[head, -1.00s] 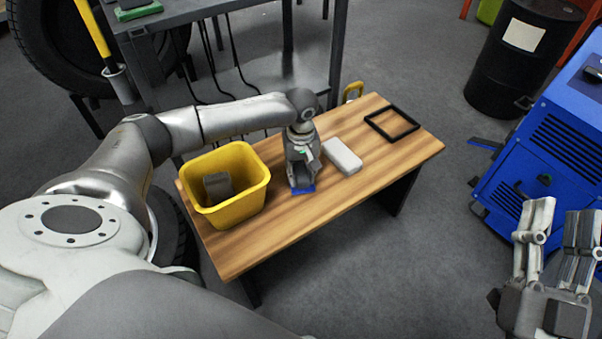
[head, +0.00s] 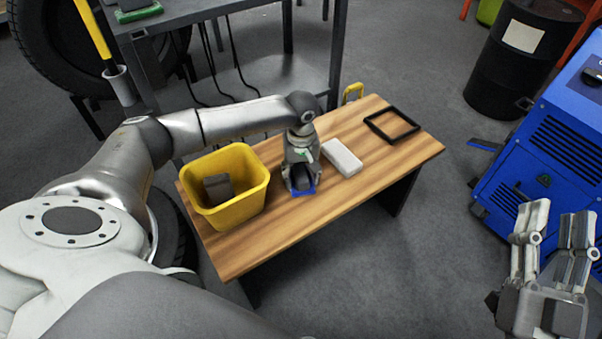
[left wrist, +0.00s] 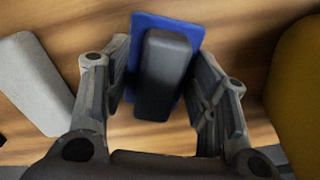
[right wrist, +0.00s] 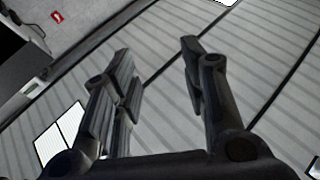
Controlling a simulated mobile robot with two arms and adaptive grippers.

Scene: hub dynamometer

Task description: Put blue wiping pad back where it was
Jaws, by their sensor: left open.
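The blue wiping pad (head: 303,191) lies on the wooden table between the yellow bin and a white block. In the left wrist view it is a flat blue plate (left wrist: 147,22) with a dark grey block-shaped handle (left wrist: 165,70) on top. My left gripper (head: 301,184) is over the pad, pointing down. Its fingers (left wrist: 160,98) are open, one on each side of the dark handle, with visible gaps. My right gripper (head: 551,222) is open and empty, away from the table at the right; its spread fingers also show in the right wrist view (right wrist: 160,70).
The yellow bin (head: 232,212) holds a dark grey block (head: 218,187). The white block (head: 342,157) lies right of the pad. A black square frame (head: 392,126) lies at the table's far right end. Bare wood (head: 262,244) shows at the near edge. A blue machine stands at right.

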